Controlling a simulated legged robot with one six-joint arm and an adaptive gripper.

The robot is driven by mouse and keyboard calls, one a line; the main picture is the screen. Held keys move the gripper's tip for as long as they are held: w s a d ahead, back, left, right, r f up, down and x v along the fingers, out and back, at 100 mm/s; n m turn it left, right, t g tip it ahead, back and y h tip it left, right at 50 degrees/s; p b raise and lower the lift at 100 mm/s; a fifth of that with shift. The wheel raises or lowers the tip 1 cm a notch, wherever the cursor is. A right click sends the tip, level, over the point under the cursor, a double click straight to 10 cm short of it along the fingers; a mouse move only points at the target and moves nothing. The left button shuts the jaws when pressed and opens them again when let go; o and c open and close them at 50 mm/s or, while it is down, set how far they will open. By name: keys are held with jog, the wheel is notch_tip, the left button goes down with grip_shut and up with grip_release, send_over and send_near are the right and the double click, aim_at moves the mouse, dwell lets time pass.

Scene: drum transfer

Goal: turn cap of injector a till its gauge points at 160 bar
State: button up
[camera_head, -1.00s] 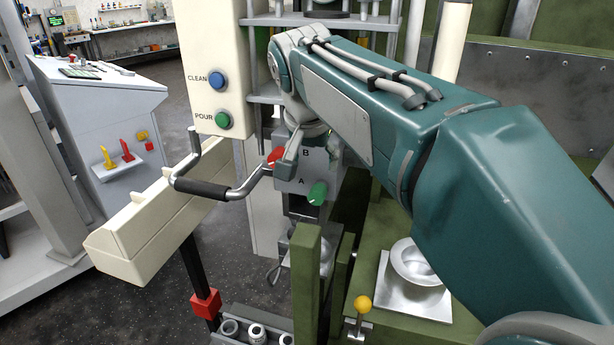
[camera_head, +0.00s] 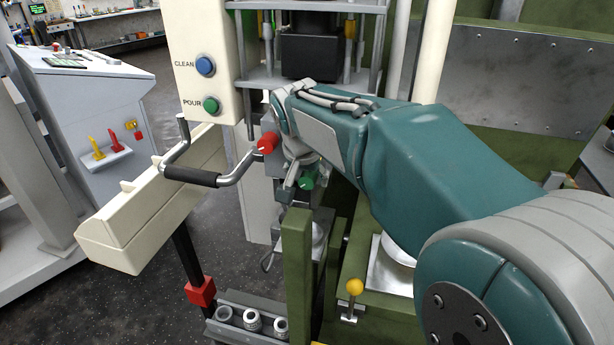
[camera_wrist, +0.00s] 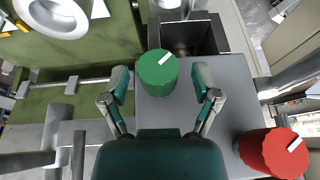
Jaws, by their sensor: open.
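The green cap (camera_wrist: 158,72) of injector A shows in the wrist view, with a white mark on its upper edge. It also shows in the head view (camera_head: 306,182), partly covered by my gripper (camera_head: 298,178). In the wrist view my gripper (camera_wrist: 161,88) is open, with one finger on each side of the green cap. Gaps show between the fingers and the cap. The red cap (camera_wrist: 268,152) sits on the same grey block (camera_wrist: 205,125), lower right, also with a white mark; it shows in the head view too (camera_head: 268,142). I cannot make out a gauge reading.
A bent crank handle (camera_head: 192,177) stands out left of the caps, near the cream box with CLEAN (camera_head: 205,66) and POUR (camera_head: 210,105) buttons. A green post (camera_head: 296,265) rises just below my gripper. A yellow-knobbed lever (camera_head: 354,287) stands to the right.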

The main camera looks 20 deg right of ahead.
grip_shut()
jog(key=shift+a+n+g+h, duration=0.1)
jog(key=shift+n+g+h, duration=0.2)
jog(key=shift+g+h, duration=0.45)
grip_release()
